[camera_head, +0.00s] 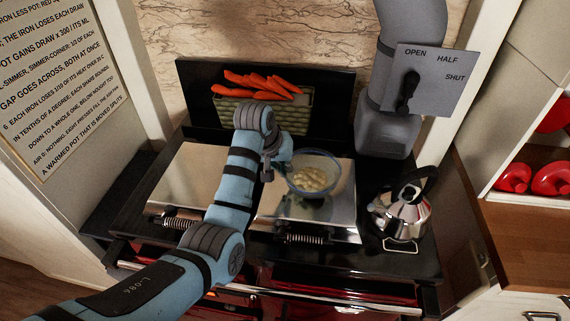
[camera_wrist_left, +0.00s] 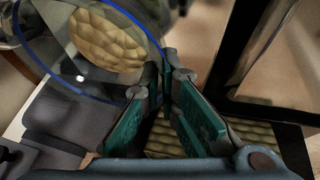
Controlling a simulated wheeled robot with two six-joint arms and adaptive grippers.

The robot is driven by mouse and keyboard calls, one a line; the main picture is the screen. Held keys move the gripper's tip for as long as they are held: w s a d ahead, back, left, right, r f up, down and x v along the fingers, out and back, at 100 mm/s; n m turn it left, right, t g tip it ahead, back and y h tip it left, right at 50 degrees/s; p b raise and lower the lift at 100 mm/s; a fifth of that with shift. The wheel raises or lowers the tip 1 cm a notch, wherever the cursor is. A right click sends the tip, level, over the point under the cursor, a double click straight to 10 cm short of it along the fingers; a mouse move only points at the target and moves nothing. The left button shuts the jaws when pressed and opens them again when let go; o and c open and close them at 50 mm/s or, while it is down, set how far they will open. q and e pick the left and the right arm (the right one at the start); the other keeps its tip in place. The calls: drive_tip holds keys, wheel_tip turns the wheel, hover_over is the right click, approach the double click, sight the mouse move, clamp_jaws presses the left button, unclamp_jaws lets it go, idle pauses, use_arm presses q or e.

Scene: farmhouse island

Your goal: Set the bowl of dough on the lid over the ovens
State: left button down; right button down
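The glass bowl (camera_head: 334,186) has a blue rim and holds pale, lumpy dough (camera_head: 308,180). In the head view it is over the right-hand chrome lid (camera_head: 275,210), with its reflection below it. I cannot tell whether its base touches the lid. My left gripper (camera_head: 281,161) is at the bowl's left rim. In the left wrist view my teal finger pads (camera_wrist_left: 168,82) come close together on the bowl's rim (camera_wrist_left: 152,42), with the dough (camera_wrist_left: 100,40) beyond. My right gripper is not in view.
A second chrome lid (camera_head: 188,173) lies to the left. A green basket (camera_head: 296,117) of carrots (camera_head: 262,84) stands behind. A kettle (camera_head: 400,212) is at the right. A grey flue (camera_head: 388,130) with a lever sign (camera_head: 433,80) rises at the back right.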

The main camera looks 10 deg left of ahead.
use_arm(q)
drive_tip(key=shift+f, duration=0.5)
drive_tip(key=c, duration=1.7)
unclamp_jaws()
drive_tip(key=shift+o, duration=0.3)
drive_tip(key=o, duration=0.5)
drive_tip(key=shift+r, duration=6.5)
